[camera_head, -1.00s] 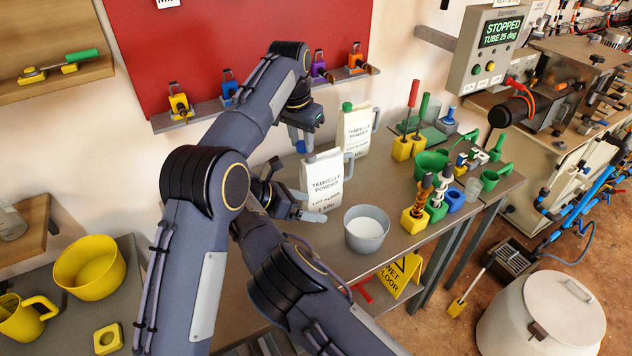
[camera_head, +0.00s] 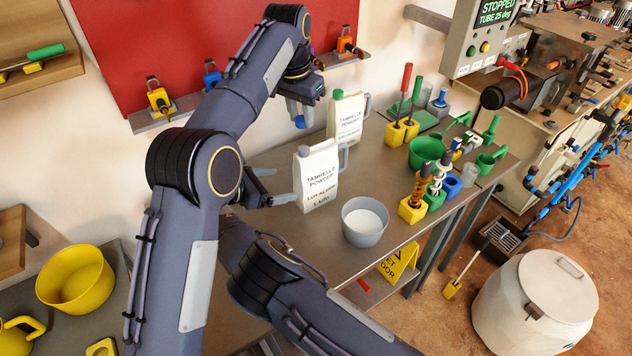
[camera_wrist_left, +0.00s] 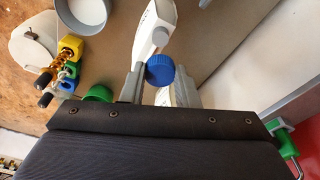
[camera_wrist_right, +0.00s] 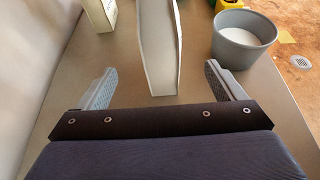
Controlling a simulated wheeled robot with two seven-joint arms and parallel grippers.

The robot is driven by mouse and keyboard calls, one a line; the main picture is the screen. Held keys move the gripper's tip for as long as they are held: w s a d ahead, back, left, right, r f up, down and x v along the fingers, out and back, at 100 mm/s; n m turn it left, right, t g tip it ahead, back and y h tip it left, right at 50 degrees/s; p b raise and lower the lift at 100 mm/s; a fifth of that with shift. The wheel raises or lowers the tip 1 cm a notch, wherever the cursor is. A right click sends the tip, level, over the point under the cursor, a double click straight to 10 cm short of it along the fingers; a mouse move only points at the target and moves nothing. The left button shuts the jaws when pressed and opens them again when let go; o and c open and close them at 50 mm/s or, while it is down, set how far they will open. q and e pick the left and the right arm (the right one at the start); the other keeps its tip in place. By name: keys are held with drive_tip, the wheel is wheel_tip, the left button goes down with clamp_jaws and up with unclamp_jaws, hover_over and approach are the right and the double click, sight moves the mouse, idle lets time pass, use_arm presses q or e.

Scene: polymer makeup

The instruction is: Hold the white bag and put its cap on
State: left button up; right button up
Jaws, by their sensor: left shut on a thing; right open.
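My left gripper (camera_head: 299,112) is shut on the blue cap (camera_head: 300,122), above and apart from the bag. The left wrist view shows the cap (camera_wrist_left: 160,70) between the fingertips, with the bag (camera_wrist_left: 154,28) beyond. My right gripper (camera_head: 283,186) is open at the bag's left side. In the right wrist view, the bag (camera_wrist_right: 160,50) stands ahead, between the lines of the spread fingers (camera_wrist_right: 165,82), not gripped.
A similar bag with a green cap (camera_head: 346,117) stands behind. A grey bowl of white powder (camera_head: 365,222) is right of the white bag. Yellow and green holders (camera_head: 411,209) with tools stand farther right. A red board (camera_head: 180,50) with a ledge is on the wall.

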drive_tip(key=x, duration=1)
drive_tip(key=shift+c, duration=0.4)
drive_tip(key=c, duration=1.4)
use_arm(q)
hover_over(303, 148)
drive_tip(key=shift+s+f, duration=0.15)
drive_tip(key=shift+f, duration=2.35)
drive_tip(key=shift+f, duration=0.9)
drive_tip(key=shift+f, duration=0.5)
